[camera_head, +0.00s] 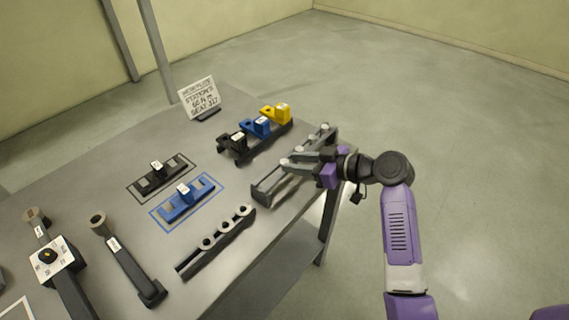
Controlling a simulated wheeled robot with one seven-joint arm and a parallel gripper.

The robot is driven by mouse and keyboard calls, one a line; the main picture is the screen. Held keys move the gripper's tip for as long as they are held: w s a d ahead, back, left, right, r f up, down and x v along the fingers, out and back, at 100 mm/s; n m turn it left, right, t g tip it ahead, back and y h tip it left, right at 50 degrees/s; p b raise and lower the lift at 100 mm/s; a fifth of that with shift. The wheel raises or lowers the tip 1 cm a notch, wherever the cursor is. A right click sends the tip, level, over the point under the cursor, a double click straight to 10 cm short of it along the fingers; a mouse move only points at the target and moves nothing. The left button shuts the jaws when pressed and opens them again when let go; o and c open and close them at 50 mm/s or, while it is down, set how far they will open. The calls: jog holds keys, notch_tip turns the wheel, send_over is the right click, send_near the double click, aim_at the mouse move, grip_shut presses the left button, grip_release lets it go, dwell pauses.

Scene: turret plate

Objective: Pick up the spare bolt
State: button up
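A grey rack (263,194) lies along the table's right edge, with small pale round heads at its far part. One pale head (325,127) at the far end looks like a bolt. Another pale bit (285,162) shows beside my fingers. I cannot tell which of these is the spare bolt. My gripper (297,162) reaches in from the right, over or at the middle of the rack. Its grey fingers blend with the rack, so whether they are open or touch anything is unclear. The purple gripper body hides part of the rack.
A black rail (217,245) with several round pieces lies in front. Black (235,140), blue (259,127) and yellow (277,113) blocks stand behind the rack. Blue (187,206) and black (160,177) fixtures sit in outlines. A sign (199,97) stands at the back.

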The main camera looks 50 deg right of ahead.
jog(key=shift+x, duration=0.95)
grip_shut()
jog(key=shift+r, duration=0.15)
